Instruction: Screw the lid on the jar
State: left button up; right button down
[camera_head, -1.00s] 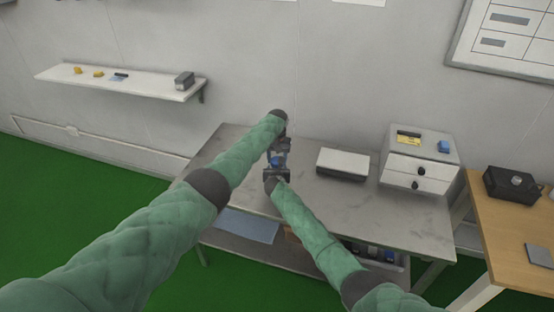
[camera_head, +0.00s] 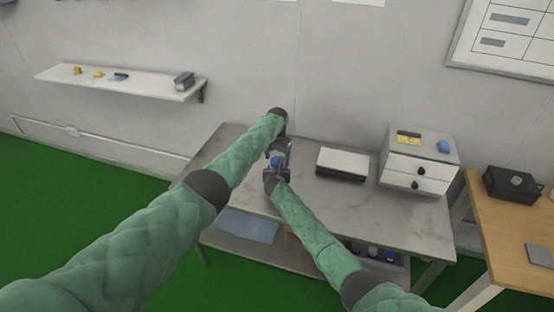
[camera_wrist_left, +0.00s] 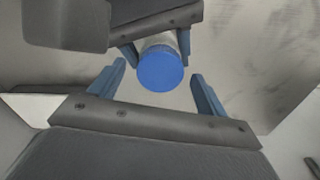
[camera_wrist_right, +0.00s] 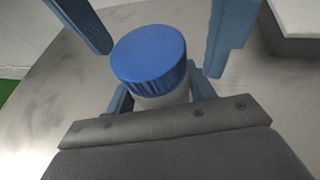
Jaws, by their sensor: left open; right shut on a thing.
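The jar (camera_wrist_right: 165,99) has a pale body and stands between the fingers of my right gripper (camera_head: 276,172), which is shut on it. The ribbed blue lid (camera_wrist_right: 148,56) sits on top of the jar; how far it is threaded cannot be told. The lid also shows in the left wrist view (camera_wrist_left: 160,68) and in the head view (camera_head: 277,161). My left gripper (camera_wrist_left: 158,74) is open, with its fingers apart on either side of the lid and not touching it. In the right wrist view its fingers show at the top left and top right.
The grey workbench (camera_head: 385,222) lies below both grippers. A white-topped box (camera_head: 342,163) and a white drawer unit (camera_head: 415,170) stand to the right. A wooden table (camera_head: 507,235) with a black box (camera_head: 510,185) is farther right. A wall shelf (camera_head: 130,86) is at left.

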pick_arm(q)
notch_tip(320, 180, up, 11)
dwell(0.4)
jog(key=shift+r, duration=0.1)
pick_arm(e)
jog(key=shift+c, duration=2.3)
grip_release()
jog(key=shift+s, duration=0.1)
pick_arm(q)
jog(key=shift+f+b, duration=0.65)
pick_arm(e)
jog(key=shift+v, duration=3.8)
